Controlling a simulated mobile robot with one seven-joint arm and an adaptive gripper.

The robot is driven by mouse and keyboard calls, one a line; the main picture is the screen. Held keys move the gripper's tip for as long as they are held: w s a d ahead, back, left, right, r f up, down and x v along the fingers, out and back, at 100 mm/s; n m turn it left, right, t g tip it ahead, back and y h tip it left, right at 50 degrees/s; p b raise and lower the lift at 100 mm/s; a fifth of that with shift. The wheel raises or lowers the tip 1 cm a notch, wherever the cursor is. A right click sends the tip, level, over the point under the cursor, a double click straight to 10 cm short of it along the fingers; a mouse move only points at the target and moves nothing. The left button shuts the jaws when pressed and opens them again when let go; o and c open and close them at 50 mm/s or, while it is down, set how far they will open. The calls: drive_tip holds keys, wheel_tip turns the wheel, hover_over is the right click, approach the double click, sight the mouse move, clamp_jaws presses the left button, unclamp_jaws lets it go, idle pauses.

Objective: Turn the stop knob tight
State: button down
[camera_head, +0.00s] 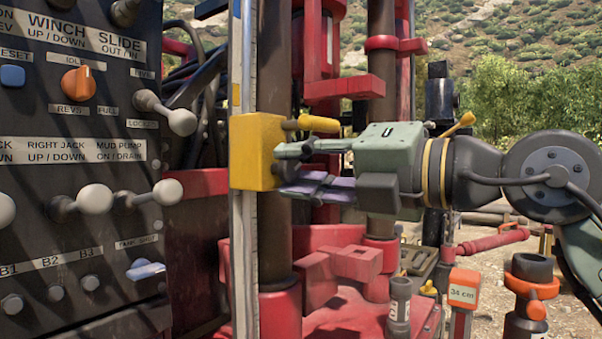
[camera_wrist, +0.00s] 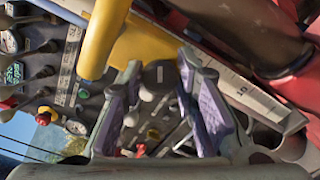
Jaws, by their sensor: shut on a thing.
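A yellow block (camera_head: 254,152) sits on the upright pale rail (camera_head: 246,60), with a yellow peg (camera_head: 318,123) sticking out to its right. In the wrist view the block (camera_wrist: 150,42) and peg (camera_wrist: 103,40) show just beyond my fingers. My gripper (camera_head: 300,168) comes in level from the right, its fingertips close against the block. In the wrist view the purple-padded fingers (camera_wrist: 157,95) stand on both sides of a dark rounded knob (camera_wrist: 158,74), taken as the stop knob, and are shut on it. In the head view the fingers mostly hide this knob; its tightness cannot be told.
A dark control panel (camera_head: 90,235) with levers and an orange switch (camera_head: 79,83) stands at the left. A dark vertical pipe (camera_head: 274,60) is behind the rail. Red brackets (camera_head: 345,88) are above my gripper; red machine parts (camera_head: 352,262) are below it.

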drive_tip(key=m, duration=0.6)
drive_tip(key=shift+f+m, duration=0.1)
drive_tip(key=shift+m, duration=0.2)
idle(0.5)
drive_tip(key=c, duration=1.3)
unclamp_jaws()
